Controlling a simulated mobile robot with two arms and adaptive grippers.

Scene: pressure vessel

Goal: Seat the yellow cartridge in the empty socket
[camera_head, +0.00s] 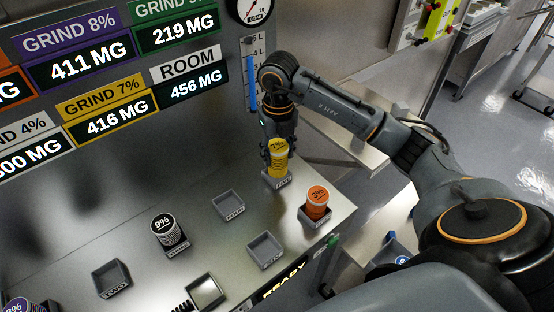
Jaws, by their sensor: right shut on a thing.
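The yellow cartridge (278,162), marked 7%, stands about upright at a grey socket (277,182) near the back right of the bench. My right gripper (275,149) comes down from above and is shut on the cartridge's upper part. The cartridge's lower end is at the socket's mouth; I cannot tell how deep it sits. Empty grey sockets show in the middle (229,205), at the front right (265,250) and at the left (111,278). My left gripper is not in view.
An orange 3% cartridge (317,203) stands in a socket close to the right of the yellow one. A purple-topped cartridge (17,305) is cut off at bottom left. The display panel (100,75) rises behind.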

